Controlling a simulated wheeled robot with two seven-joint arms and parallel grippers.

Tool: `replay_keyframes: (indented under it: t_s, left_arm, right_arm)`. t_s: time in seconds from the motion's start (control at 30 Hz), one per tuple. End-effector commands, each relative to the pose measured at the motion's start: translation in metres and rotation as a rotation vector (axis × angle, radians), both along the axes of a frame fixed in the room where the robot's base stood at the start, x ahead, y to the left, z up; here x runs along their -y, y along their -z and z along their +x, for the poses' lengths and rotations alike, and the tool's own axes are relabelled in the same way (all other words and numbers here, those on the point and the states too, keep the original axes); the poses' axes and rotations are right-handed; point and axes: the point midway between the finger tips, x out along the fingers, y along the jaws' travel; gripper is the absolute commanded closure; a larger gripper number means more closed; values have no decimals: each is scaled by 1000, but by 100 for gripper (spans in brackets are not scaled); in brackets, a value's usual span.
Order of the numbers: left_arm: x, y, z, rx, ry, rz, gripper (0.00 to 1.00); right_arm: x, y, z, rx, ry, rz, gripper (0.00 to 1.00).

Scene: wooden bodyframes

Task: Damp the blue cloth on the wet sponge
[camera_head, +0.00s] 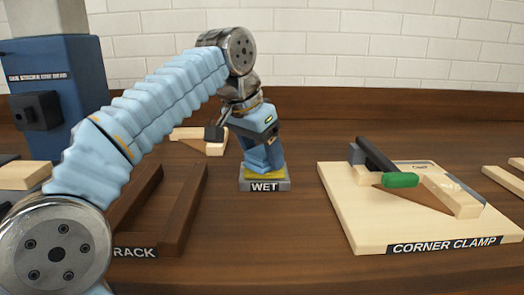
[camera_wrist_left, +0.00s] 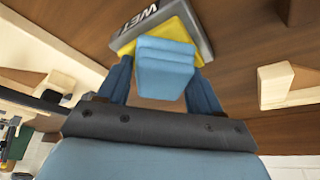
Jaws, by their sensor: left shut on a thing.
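My left gripper (camera_head: 262,150) is over the grey tray labelled WET (camera_head: 283,185), in the middle of the table. In the left wrist view its fingers (camera_wrist_left: 160,85) are shut on the folded blue cloth (camera_wrist_left: 165,65). The cloth is right at the yellow sponge (camera_wrist_left: 127,48), which lies in the grey tray (camera_wrist_left: 195,22). In the head view the sponge (camera_head: 264,175) shows as a yellow strip below the gripper. The cloth hides most of the sponge, and I cannot tell whether they press together. My right gripper is not in view.
A wooden board labelled CORNER CLAMP (camera_head: 350,225) with a green-handled clamp (camera_head: 400,180) stands to the right. A dark wooden rack (camera_head: 180,215) lies to the left, partly behind my arm. Light wood pieces (camera_head: 215,147) lie behind. The table front between rack and board is clear.

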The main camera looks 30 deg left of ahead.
Motion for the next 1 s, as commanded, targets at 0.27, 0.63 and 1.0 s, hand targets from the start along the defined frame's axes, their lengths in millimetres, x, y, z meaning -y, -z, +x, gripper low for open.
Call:
replay_keyframes:
  t_s: [0.27,0.63,1.0]
  left_arm:
    - [0,-13,0,-5,-1,1,59]
    - [0,-44,1,-1,0,0,59]
    - [0,-69,0,-3,-1,0,59]
  right_arm:
    - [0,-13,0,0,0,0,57]
    - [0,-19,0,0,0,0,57]
    - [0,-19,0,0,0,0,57]
